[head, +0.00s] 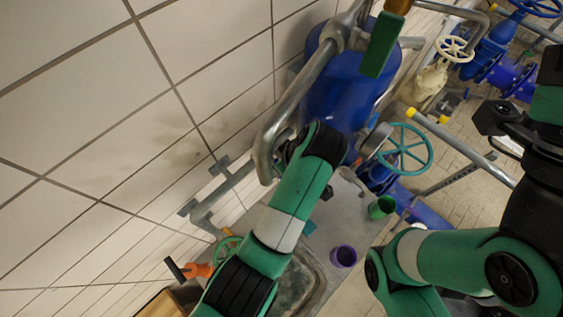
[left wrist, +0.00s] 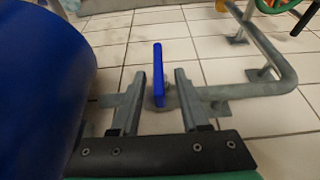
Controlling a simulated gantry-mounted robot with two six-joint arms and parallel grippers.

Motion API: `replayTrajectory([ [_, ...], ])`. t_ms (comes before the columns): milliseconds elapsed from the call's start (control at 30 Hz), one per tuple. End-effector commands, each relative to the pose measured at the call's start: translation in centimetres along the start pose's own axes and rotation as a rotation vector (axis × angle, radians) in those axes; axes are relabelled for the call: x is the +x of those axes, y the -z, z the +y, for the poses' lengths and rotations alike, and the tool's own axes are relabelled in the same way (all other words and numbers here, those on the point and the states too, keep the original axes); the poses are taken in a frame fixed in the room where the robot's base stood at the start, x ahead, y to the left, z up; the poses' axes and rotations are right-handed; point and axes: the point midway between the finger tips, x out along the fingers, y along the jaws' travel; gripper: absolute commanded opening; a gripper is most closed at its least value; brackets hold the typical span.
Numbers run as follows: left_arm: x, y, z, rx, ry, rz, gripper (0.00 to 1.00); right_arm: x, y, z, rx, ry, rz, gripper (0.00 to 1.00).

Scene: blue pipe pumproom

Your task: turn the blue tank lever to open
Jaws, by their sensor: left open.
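The blue lever (left wrist: 159,75) is a flat upright bar in the left wrist view. It stands on a grey pipe fitting close to the tiled wall. My left gripper (left wrist: 161,82) is open, with one finger on each side of the lever. Gaps show on both sides, so the fingers appear not to touch it. The blue tank (head: 343,92) stands at upper middle in the head view, and its curved side (left wrist: 38,85) fills the left of the wrist view. In the head view, my left wrist hides the lever and most of the left gripper. My right gripper is not in view.
A thick grey pipe (head: 300,90) bends down beside the tank. A green lever (head: 380,45) hangs above it. A teal handwheel (head: 404,149) is to the right. A green cup (head: 381,207) and a purple cup (head: 343,256) stand below. A grey pipe (left wrist: 270,82) runs right of the lever.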

Motion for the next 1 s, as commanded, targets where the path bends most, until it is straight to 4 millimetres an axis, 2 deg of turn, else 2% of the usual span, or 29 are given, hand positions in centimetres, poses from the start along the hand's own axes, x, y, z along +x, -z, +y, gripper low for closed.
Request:
replayTrajectory([
  [100,2.0,-0.1,-0.4,-0.008,0.006,-0.001,0.45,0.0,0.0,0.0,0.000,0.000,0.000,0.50],
  [200,2.8,-0.2,-0.6,-0.013,0.007,-0.001,0.45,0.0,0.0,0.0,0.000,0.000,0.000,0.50],
  [467,3.1,-0.1,-0.6,-0.016,0.005,-0.001,0.45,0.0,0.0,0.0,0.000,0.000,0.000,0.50],
  [500,3.1,-0.1,-0.6,-0.016,0.006,-0.001,0.43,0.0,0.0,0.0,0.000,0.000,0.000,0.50],
  [567,3.1,-0.1,-0.6,-0.016,0.006,-0.001,0.32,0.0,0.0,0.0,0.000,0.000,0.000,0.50],
  [733,3.1,-0.1,-0.6,-0.015,0.006,-0.001,0.02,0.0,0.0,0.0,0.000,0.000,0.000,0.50],
  [1000,3.1,-0.1,-0.6,-0.017,0.001,-0.001,0.00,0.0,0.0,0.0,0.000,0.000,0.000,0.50],
])
